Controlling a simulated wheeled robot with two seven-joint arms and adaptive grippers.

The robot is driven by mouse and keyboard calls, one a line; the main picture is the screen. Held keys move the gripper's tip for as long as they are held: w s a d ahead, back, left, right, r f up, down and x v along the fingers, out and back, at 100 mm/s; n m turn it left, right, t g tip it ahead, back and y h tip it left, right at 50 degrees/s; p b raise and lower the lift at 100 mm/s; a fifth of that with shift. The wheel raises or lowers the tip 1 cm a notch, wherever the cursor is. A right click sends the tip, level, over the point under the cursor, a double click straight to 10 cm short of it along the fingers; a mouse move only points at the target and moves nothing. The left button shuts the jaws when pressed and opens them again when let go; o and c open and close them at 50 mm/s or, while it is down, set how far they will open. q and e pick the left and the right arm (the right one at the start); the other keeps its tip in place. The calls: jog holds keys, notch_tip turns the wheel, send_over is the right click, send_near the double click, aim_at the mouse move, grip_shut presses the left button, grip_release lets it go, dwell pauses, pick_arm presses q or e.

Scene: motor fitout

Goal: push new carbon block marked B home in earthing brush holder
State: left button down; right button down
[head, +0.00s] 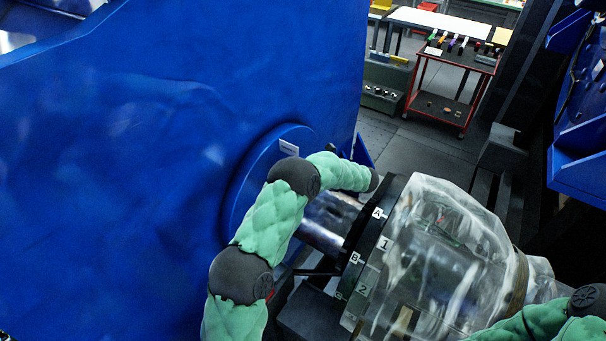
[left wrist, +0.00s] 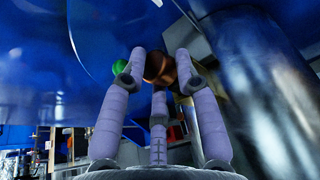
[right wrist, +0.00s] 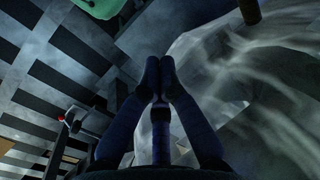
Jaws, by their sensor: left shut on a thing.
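In the left wrist view, my left gripper (left wrist: 157,72) has its fingers closed around a dark copper-brown piece (left wrist: 158,64), which I take to be the carbon block. No letter B is readable on it. A small green part (left wrist: 119,67) sits beside the left fingertip. In the head view the left gripper and the earthing brush holder are hidden; I cannot tell how deep the piece sits. My right gripper (right wrist: 158,72) has its fingertips together with nothing visible between them, near the clear cover (right wrist: 240,75).
The clear cover (head: 445,230) and black ring (head: 385,225), lettered A and B, stand beside a steel shaft (head: 322,236). This shaft enters the big blue housing (head: 120,130). A red cart (head: 460,58) stands far back right. Floor is clear before it.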

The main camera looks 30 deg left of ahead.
pick_arm(q)
jog(key=shift+f, duration=0.35)
jog(key=c, duration=0.8)
grip_release()
jog(key=shift+c, duration=0.2)
jog(key=shift+d, duration=0.1)
jog(key=v, duration=1.1)
jog(key=shift+d+r, duration=0.25)
jog(key=shift+d, duration=0.1)
jog(key=shift+s, duration=0.15)
